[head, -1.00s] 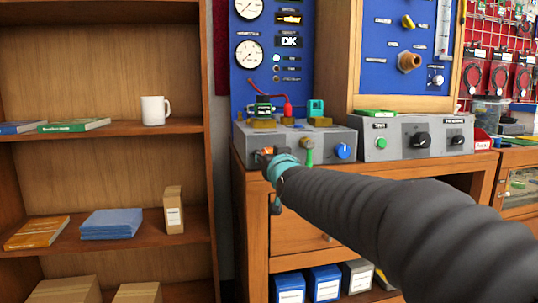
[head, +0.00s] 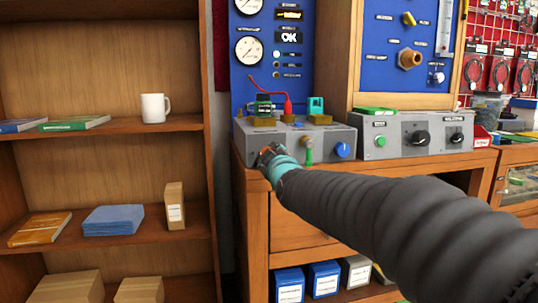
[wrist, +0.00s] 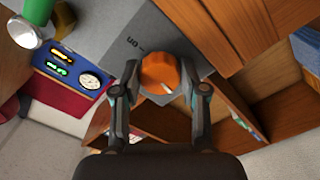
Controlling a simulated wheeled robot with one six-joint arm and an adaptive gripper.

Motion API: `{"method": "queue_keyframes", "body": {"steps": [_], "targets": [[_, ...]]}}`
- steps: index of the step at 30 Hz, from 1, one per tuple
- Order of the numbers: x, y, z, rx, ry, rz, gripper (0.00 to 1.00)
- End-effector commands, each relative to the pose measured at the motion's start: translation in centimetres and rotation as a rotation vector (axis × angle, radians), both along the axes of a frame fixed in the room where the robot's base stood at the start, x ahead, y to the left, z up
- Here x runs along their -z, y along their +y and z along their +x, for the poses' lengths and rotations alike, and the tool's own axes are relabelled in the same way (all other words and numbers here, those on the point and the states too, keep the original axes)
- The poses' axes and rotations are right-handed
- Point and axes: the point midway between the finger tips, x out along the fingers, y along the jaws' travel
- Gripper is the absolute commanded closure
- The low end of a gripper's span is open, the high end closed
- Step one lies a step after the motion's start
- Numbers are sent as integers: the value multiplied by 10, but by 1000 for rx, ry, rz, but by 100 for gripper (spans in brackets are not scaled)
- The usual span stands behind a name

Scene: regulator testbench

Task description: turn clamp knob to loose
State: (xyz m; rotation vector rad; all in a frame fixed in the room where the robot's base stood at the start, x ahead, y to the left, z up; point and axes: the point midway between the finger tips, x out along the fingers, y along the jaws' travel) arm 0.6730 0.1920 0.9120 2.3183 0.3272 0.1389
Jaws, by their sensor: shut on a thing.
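The orange clamp knob (wrist: 159,72) sits on the front of the grey box (head: 330,147), with a small pale pointer mark on its lower right in the wrist view. My gripper (wrist: 160,80) has one finger on each side of the knob and is shut on it. In the head view my gripper (head: 268,153) is at the left end of the box front and mostly hides the knob. Dark lettering shows on the box beside the knob, too partial to read surely.
A green lever (head: 309,153) and a blue knob (head: 343,150) stand on the box front to the right of my gripper. Brass blocks and a red lead (head: 287,105) are on top. A second grey box (head: 400,140) stands to the right. Wooden shelves (head: 108,125) are at left.

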Motion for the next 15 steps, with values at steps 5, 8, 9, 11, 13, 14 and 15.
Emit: {"method": "queue_keyframes", "body": {"steps": [5,8,9,11,13,14,15], "targets": [[1,1,0,-1,-25,-96,92],[1,1,0,-1,-35,-133,92],[1,1,0,-2,-40,-146,92],[1,1,0,-2,-44,-160,92],[1,1,0,-2,-47,-173,92],[1,1,0,-2,-49,-176,92],[1,1,0,-2,-50,-180,92]]}}
